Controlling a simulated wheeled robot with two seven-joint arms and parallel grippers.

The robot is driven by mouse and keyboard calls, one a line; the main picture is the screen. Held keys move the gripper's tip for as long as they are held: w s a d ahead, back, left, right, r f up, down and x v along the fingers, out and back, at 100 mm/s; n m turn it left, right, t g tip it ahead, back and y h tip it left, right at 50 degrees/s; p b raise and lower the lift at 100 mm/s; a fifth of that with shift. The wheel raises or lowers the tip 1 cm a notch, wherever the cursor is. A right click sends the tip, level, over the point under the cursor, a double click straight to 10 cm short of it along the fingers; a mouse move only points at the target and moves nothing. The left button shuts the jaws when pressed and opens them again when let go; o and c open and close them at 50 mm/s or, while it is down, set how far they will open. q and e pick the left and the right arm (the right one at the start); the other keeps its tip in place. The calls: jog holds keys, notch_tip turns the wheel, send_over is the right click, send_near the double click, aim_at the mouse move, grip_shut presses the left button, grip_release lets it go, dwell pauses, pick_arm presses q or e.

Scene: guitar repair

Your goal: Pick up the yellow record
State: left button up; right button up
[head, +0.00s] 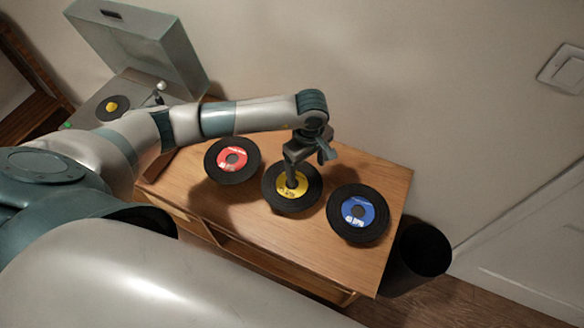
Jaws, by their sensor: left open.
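The yellow record (308,196), black with a yellow label, lies on the wooden cabinet top between two other records. My left gripper (293,180) points down over it, with a fingertip at or just above the label near the centre. The gripper is open, and I cannot tell whether it touches the record. The gripper hides part of the label and the record's far edge. My right gripper is not in view.
A red-label record (213,168) lies to the left and a blue-label record (342,225) to the right on the cabinet (180,190). An open record player (85,110) stands at the left with a yellow-label disc on it. A black bin (425,250) stands right of the cabinet.

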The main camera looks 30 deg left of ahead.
pick_arm(q)
jog(key=shift+f, duration=0.1)
dwell(0.6)
jog(key=c, duration=1.1)
